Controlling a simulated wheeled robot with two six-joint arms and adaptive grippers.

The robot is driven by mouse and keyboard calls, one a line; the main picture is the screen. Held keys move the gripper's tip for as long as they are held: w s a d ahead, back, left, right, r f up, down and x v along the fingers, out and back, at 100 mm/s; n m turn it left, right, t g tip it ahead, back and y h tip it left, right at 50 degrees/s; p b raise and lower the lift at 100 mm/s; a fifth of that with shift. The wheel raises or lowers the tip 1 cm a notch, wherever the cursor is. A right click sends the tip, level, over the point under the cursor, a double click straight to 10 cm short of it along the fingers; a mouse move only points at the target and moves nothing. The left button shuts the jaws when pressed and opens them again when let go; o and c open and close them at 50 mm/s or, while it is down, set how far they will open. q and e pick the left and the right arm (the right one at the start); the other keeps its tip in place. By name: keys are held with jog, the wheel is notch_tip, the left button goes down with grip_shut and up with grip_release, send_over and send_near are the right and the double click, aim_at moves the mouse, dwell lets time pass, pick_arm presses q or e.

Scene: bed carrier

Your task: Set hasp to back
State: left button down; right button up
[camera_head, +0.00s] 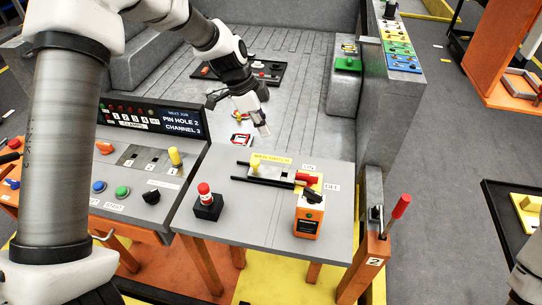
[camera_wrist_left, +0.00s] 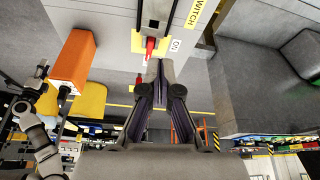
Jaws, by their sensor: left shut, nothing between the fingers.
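A slide switch (camera_head: 268,169) with a yellow label lies on the grey table. At its right end is a red piece (camera_head: 307,179) on a yellow plate, beside an ON label; I cannot tell for sure which part is the hasp. In the left wrist view the red piece (camera_wrist_left: 150,47) is just past my fingertips, apart or touching I cannot tell. My left gripper (camera_head: 262,129) is shut and empty, over the table's far side. My right gripper seems to show small in the left wrist view (camera_wrist_left: 28,88); its fingers are unclear.
An orange box (camera_head: 307,222) with a black handle stands in front of the switch. A red-topped black button post (camera_head: 207,203) is to the left. A red-handled lever (camera_head: 399,208) on an orange post stands right of the table. The table's front middle is bare.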

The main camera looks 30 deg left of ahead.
pick_arm(q)
jog(key=p, duration=0.1)
send_over(269, 170)
jog(key=d, duration=0.2)
jog(key=f, duration=1)
jog(key=shift+w+f, duration=0.15)
jog(key=shift+w, duration=0.25)
jog(key=a+p, duration=0.1)
jog(key=s+a+p, duration=0.1)
jog(key=a, duration=0.1)
jog(key=shift+s+a+f+p, duration=0.1)
jog(key=shift+s+a+p, duration=0.1)
jog(key=shift+p, duration=0.1)
jog(key=shift+s+a+f, duration=0.15)
jog(key=shift+s+a, duration=0.05)
jog(key=shift+a, duration=0.05)
jog(key=shift+d, duration=0.1)
jog(key=shift+w, duration=0.1)
